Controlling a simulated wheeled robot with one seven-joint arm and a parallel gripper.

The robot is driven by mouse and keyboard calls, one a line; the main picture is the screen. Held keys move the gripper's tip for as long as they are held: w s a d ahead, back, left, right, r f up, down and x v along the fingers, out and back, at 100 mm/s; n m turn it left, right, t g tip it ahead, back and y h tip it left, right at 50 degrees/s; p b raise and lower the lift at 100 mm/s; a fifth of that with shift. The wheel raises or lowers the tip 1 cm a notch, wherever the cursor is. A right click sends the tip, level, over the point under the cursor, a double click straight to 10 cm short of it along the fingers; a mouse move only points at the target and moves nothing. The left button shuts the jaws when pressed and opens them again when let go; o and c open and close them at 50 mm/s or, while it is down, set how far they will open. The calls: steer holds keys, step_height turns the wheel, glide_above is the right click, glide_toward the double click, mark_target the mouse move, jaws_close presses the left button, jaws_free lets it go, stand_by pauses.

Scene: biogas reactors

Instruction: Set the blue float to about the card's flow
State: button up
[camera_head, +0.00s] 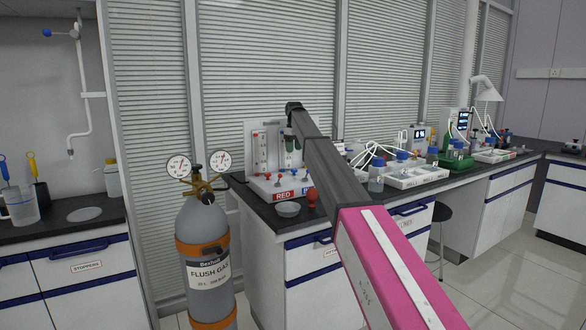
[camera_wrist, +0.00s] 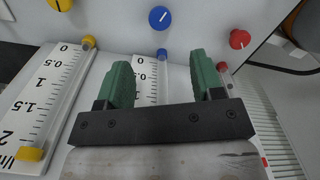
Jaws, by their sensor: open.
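The flowmeter panel (camera_head: 254,146) stands on the dark bench behind my gripper (camera_head: 292,143). In the wrist view, a blue knob (camera_wrist: 159,18) with a white pointer line sits beyond the fingers. A small blue piece (camera_wrist: 162,54) lies beside the 0 end of the middle scale (camera_wrist: 147,88); I cannot tell if it is the float or a fitting. My gripper (camera_wrist: 163,80) is open and empty, its green fingers apart on either side of that scale. The fingers and palm hide the rest of the blue tube. I cannot make out a flow card.
A yellow knob (camera_wrist: 60,4) and yellow-marked scale lie left of the blue one, and a red knob (camera_wrist: 239,39) lies right. A gas cylinder (camera_head: 204,240) with gauges stands before the bench. A small dish (camera_head: 288,209) and glassware crowd the bench.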

mark_target(294, 172)
step_height(294, 172, down, 10)
steer(key=shift+f, duration=0.2)
stand_by(0.3)
steer(key=c, duration=0.9)
